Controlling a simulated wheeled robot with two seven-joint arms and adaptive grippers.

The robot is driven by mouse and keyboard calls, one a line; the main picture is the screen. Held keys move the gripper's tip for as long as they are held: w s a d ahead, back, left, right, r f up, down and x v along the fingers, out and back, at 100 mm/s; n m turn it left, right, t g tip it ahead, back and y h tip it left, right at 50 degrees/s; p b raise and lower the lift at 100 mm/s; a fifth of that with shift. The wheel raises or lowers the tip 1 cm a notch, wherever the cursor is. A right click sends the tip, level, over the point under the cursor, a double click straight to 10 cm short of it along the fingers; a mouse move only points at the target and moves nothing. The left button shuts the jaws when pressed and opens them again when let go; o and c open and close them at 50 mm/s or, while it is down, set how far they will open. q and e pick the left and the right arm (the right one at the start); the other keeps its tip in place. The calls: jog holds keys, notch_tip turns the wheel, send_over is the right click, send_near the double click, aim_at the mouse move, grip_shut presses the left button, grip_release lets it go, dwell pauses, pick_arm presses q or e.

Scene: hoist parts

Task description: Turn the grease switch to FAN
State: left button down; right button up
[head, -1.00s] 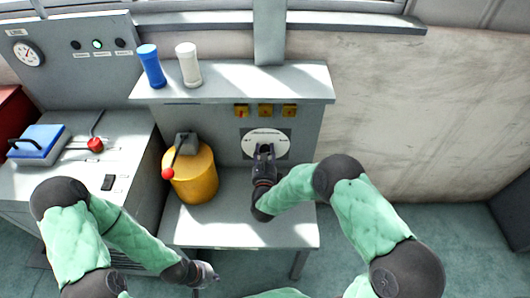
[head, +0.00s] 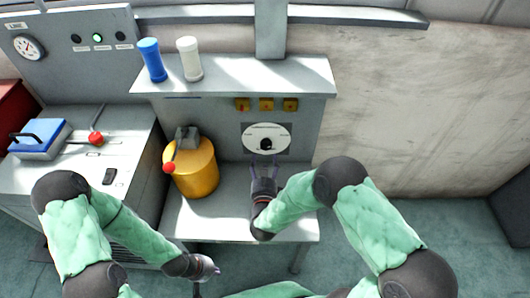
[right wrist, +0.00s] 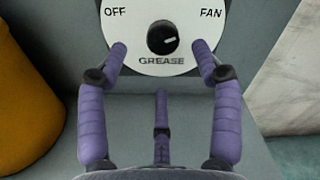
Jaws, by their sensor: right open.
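The grease switch is a black round knob (right wrist: 162,38) on a white dial plate marked OFF at left, FAN at right and GREASE below. Its white pointer mark points right and slightly up, towards the FAN side. In the head view the knob (head: 265,144) is on the upright grey panel. My right gripper (head: 263,162) is open and empty just in front of the dial. In the right wrist view its purple fingers (right wrist: 160,52) are spread either side of the knob, apart from it. My left gripper (head: 207,269) is low at the front; its jaws are unclear.
A yellow canister (head: 197,170) with a red-tipped lever stands left of the dial on the grey bench (head: 230,225). Several yellow switches (head: 266,104) sit above the dial. Blue (head: 152,61) and white (head: 189,59) cylinders stand on the shelf. A control console (head: 60,185) is at left.

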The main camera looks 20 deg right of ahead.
jog(key=shift+v, duration=2.05)
